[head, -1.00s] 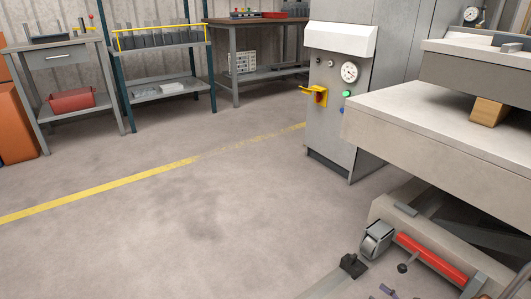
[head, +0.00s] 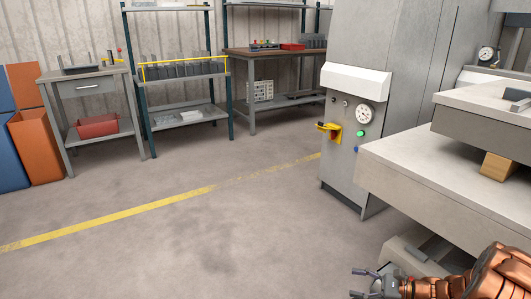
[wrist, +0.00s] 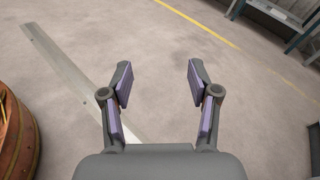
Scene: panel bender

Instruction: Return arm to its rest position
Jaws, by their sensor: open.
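My gripper (head: 362,282) shows at the bottom right of the head view, at the end of my copper-coloured arm. It is in front of the machine's lower base and below the level of its light table slab (head: 450,180). In the wrist view my gripper (wrist: 158,82) has its two purple-padded fingers spread apart with nothing between them. Bare concrete floor lies beyond the fingertips. Much of my arm is outside the head view.
A grey control cabinet (head: 345,150) with a yellow-mounted switch stands beside the machine. Shelving (head: 187,118), a workbench (head: 268,52) and a side table (head: 95,85) line the wall. Orange (head: 36,147) and blue bins stand at left. The floor around the yellow line (head: 130,214) is clear.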

